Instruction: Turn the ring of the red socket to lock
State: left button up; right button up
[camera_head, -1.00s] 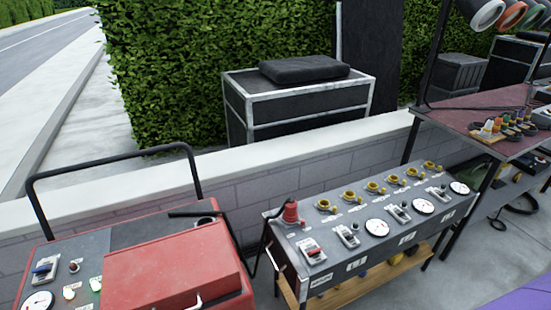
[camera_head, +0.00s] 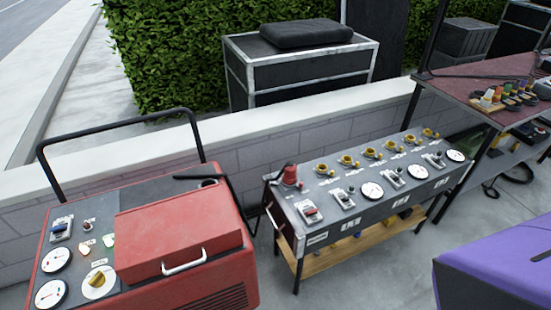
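The red socket (camera_head: 290,175) stands at the left end of the top of a dark grey distribution box (camera_head: 330,222). It looks like a red upright piece on a base, with a dark cable or handle curving down the box's left side beside it. Its ring is too small to make out, and I cannot tell how it is turned. Several yellow sockets (camera_head: 369,152) sit in a row to its right. Neither of my grippers is in view.
A red generator (camera_head: 180,235) with a black handle bar stands to the left, with a gap before the box. A low wall (camera_head: 240,150) runs behind both. A table (camera_head: 470,85) with connectors is at right. A purple-topped case (camera_head: 500,260) is at lower right.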

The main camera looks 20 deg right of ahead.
aim_at(301, 186)
jog(key=j+z, duration=0.1)
jog(key=z, duration=0.25)
jog(key=i+j+z, duration=0.1)
jog(key=z, duration=0.65)
